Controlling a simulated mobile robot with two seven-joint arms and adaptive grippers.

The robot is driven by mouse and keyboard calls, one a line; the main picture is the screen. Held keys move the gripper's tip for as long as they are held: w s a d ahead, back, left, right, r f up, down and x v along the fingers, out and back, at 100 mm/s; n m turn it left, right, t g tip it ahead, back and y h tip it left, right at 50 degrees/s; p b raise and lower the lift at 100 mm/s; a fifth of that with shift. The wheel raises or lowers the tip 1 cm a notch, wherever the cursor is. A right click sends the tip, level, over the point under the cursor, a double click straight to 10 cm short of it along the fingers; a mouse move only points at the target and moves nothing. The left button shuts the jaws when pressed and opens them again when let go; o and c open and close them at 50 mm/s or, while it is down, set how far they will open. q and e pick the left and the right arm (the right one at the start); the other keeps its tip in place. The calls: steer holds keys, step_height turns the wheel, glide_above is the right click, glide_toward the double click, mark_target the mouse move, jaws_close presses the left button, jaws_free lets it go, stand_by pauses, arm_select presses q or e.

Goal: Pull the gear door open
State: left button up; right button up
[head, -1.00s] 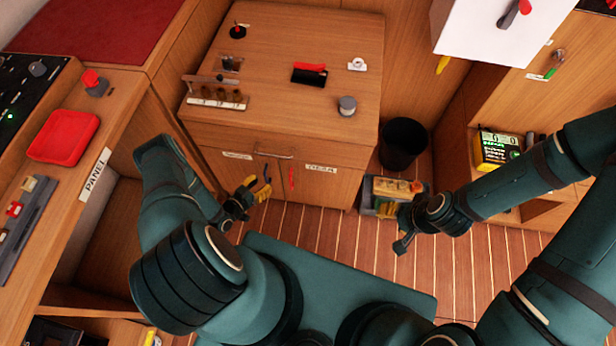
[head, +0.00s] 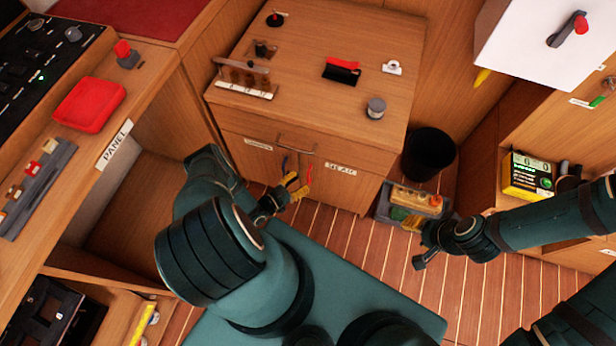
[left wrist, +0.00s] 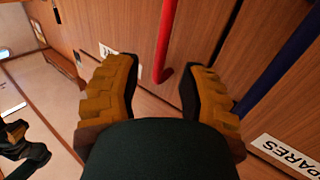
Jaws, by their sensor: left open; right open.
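The gear door (head: 343,188), labelled GEAR, is the right-hand door of the wooden cabinet and looks shut. Its upright red handle (head: 309,174) sits near its left edge. My left gripper (head: 298,186) is open just in front of and below this handle. In the left wrist view the red handle (left wrist: 166,40) reaches down toward the gap between the two yellow-padded fingers, which do not grip it. Whether its end is between the pads is hard to tell. My right gripper (head: 421,263) is open and empty, low over the floor at right.
The spares door (head: 250,163) with a blue handle (head: 284,164) adjoins on the left; its handle is close to my left gripper. A crate (head: 388,205) and a black bin (head: 428,153) stand right of the cabinet. The floor before the gear door is mostly clear.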

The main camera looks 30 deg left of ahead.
mark_target(308, 177)
arm_select(q)
steer(key=shift+x, duration=1.85)
steer(key=shift+c, duration=0.4)
jaws_close()
